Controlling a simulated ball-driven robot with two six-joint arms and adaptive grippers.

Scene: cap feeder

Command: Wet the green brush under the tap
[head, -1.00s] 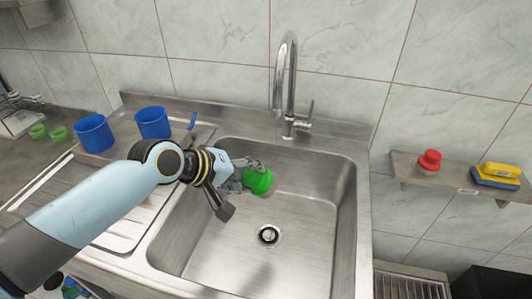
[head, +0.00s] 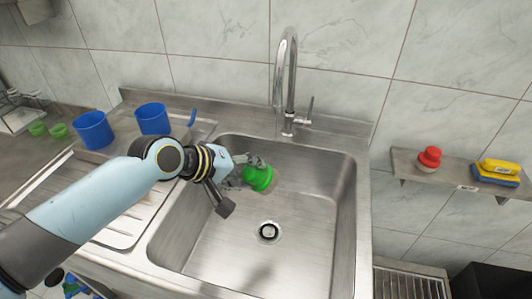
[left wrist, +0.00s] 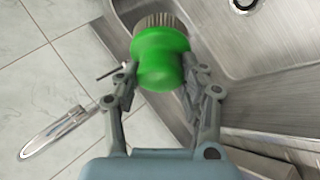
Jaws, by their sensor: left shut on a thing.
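The green brush (head: 259,178) is a round green knob with bristles. My left gripper (head: 246,170) is shut on it and holds it over the left back part of the steel sink. In the left wrist view the brush (left wrist: 160,58) sits between the two fingers of my left gripper (left wrist: 160,75), bristles pointing away from the palm. The chrome tap (head: 284,75) stands at the back of the sink, its lever on its right side. The brush is in front of the tap and a little to its left. The tap also shows in the left wrist view (left wrist: 55,133). My right gripper is not in view.
The sink basin (head: 290,215) is empty, with a drain (head: 269,232) in its floor. Two blue cups (head: 94,133) (head: 153,122) stand at the left back. A wall shelf (head: 455,178) at right holds a red-topped brush (head: 429,158) and yellow and blue sponges (head: 497,170).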

